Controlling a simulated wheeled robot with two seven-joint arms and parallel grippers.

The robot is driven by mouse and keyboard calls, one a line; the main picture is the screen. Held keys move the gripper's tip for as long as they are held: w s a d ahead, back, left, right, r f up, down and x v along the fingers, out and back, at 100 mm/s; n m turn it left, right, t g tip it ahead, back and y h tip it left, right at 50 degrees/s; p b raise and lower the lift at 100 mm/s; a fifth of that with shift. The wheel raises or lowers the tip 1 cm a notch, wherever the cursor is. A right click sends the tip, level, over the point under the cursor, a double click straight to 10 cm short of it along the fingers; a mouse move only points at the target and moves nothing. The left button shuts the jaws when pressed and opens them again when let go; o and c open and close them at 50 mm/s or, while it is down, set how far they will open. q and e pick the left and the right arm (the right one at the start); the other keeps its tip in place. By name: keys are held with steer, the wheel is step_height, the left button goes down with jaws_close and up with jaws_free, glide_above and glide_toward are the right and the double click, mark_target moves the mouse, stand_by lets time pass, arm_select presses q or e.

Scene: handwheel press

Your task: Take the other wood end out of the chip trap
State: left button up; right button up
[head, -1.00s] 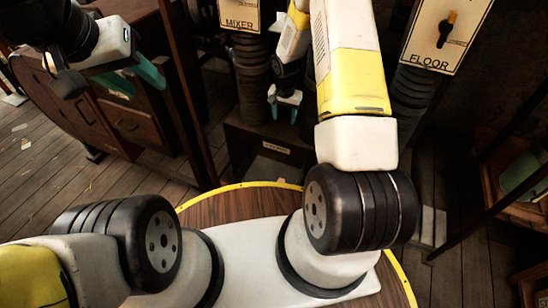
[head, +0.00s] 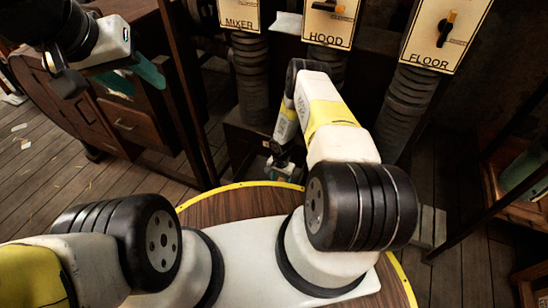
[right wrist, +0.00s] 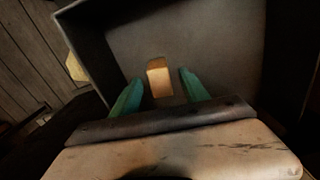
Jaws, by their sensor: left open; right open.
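The chip trap shows in the right wrist view as a dark open box (right wrist: 222,45). A small light-brown wood end (right wrist: 159,80) is inside it. My right gripper (right wrist: 161,77) is open, with one teal finger on each side of the wood end in the picture; I cannot tell whether they touch it. In the head view my right gripper (head: 282,171) is low in front of the dark box (head: 243,139), mostly hidden by my own arm, and the wood end cannot be seen. My left gripper (head: 136,78) is open and empty at the upper left.
A pale block-like piece (right wrist: 76,67) lies outside the box at the left of the right wrist view. A dark wooden cabinet (head: 130,122) stands at left.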

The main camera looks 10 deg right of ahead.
steer(key=shift+f, duration=1.6)
jaws_close()
steer(key=shift+r, duration=0.15)
